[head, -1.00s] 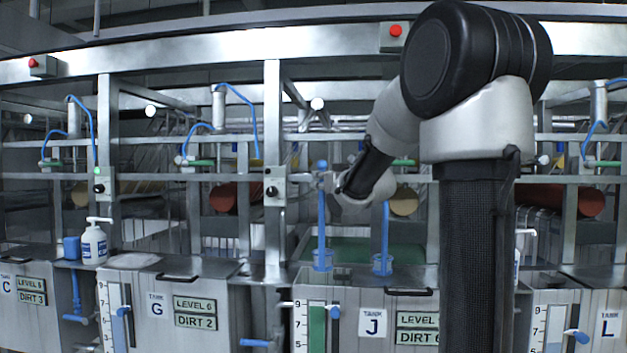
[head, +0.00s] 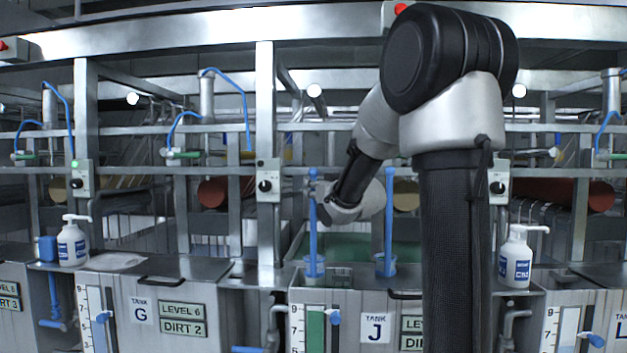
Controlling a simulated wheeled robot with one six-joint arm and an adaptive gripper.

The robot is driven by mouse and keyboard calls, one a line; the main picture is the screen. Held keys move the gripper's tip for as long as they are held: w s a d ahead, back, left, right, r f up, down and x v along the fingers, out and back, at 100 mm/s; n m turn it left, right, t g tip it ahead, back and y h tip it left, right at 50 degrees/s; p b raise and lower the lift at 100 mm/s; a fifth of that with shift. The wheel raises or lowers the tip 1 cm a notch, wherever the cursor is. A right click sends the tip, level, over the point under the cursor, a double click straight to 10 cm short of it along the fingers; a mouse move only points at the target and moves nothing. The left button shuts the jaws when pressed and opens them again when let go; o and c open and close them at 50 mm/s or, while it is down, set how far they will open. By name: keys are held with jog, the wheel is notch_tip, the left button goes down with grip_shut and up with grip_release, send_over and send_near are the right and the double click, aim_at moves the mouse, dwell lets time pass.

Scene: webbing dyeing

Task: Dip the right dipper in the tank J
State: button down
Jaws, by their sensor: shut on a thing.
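Tank J (head: 338,295) is a metal tank with green liquid, a level gauge and a label, low in the middle. Two blue dippers with long upright handles and small cups show at its opening. The right dipper (head: 388,225) stands upright, apart from my gripper. The left dipper (head: 313,232) is also upright, and my gripper (head: 315,187) is shut at the upper part of its handle. The fingers are small and partly hidden by my wrist. I cannot tell whether either cup touches the liquid.
Tank G (head: 140,285) stands to the left. White pump bottles stand left (head: 73,246) and right (head: 517,262) of tank J. A metal frame post (head: 265,130) rises just left of the dippers, with a control box (head: 268,180). Dark red rollers (head: 213,193) lie behind.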

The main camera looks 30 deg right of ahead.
aim_at(315, 235)
jog(key=shift+f, duration=7.05)
notch_tip(315, 235, up, 17)
jog(key=shift+f, duration=0.1)
